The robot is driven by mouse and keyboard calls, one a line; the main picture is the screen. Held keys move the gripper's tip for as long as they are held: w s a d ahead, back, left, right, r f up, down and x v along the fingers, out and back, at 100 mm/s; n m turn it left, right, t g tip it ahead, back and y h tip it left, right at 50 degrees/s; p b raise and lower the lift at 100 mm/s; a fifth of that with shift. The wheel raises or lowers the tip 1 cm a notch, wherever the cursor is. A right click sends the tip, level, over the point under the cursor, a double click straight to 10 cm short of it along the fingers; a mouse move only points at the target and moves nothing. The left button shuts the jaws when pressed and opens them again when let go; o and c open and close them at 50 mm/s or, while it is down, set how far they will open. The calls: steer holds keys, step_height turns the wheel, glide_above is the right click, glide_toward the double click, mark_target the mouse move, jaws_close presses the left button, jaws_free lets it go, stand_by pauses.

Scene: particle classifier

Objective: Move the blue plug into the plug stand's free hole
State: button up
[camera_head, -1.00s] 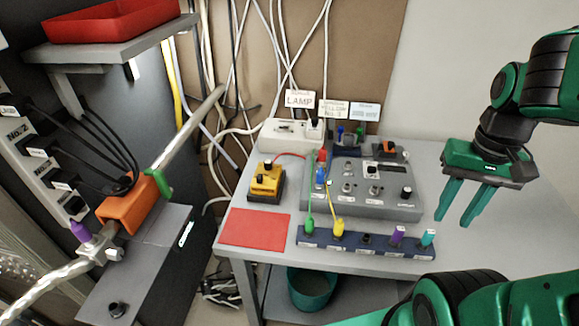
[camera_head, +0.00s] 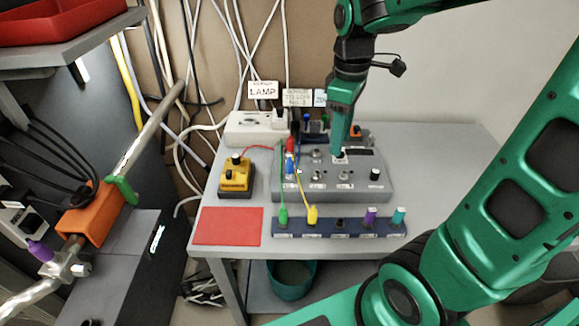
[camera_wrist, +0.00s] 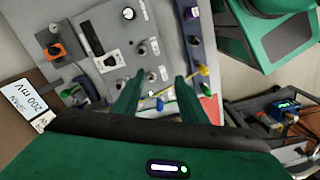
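The blue plug (camera_head: 290,164) stands upright at the left end of the grey panel box, just in front of a red plug (camera_head: 290,146). In the wrist view the blue plug (camera_wrist: 160,104) shows small, between the fingers in the picture. The dark blue plug stand (camera_head: 273,228) lies along the front of the table. It holds green, yellow, purple and teal plugs, with a free hole (camera_head: 340,223) between yellow and purple. My gripper (camera_head: 339,152) points down over the panel box, right of the blue plug. In the wrist view my gripper (camera_wrist: 160,78) is open and empty.
The grey panel box (camera_head: 330,185) has knobs and sockets. Green and yellow cables run close to the blue plug. A yellow box (camera_head: 236,181) and a red mat (camera_head: 228,226) are on the left. The table's right side is clear.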

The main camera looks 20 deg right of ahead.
mark_target(291, 161)
steer(key=w+a+n, duration=0.2)
steer(key=a, duration=0.1)
steer(key=w+a+f+n, duration=0.1)
steer(key=w+a+n, duration=0.4)
steer(key=a+n, duration=0.1)
steer(key=shift+w+a+f, duration=0.15)
steer(key=shift+w+a, duration=0.1)
step_height(291, 161, down, 5)
steer(key=shift+w+d+f, duration=0.1)
steer(key=shift+d+f, duration=0.05)
steer(key=shift+f, duration=1.2)
steer(key=shift+w+d+f, duration=0.1)
steer(key=shift+d+f, duration=0.05)
steer(key=shift+f, duration=1.15)
jaws_close()
